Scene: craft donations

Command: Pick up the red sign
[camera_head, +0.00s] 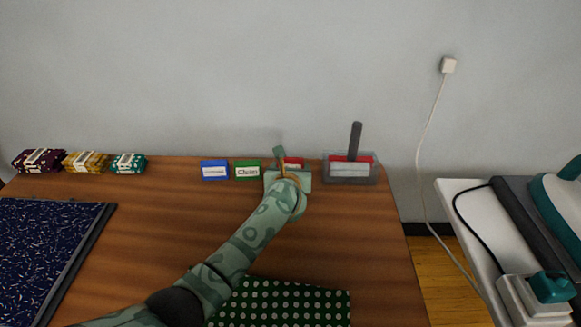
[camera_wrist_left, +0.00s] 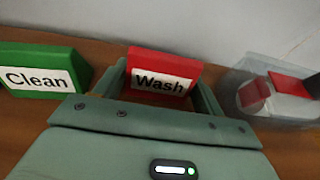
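The red sign (camera_head: 293,161) stands near the back edge of the wooden table, partly covered by my left gripper (camera_head: 285,165). In the left wrist view the red sign (camera_wrist_left: 163,75) reads "Wash" and sits between the two fingers of the left gripper (camera_wrist_left: 162,88). The fingers are apart, one at each side of the sign, with no clear grip on it. The sign's lower part is hidden by the gripper body. My right gripper is not in view.
A green "Clean" sign (camera_head: 247,170) and a blue sign (camera_head: 214,170) stand left of the gripper. A clear bin (camera_head: 367,179) with red-topped contents and a dark upright handle stands to the right. Fabric bundles (camera_head: 86,161) lie far left; a dotted green cloth (camera_head: 290,303) lies in front.

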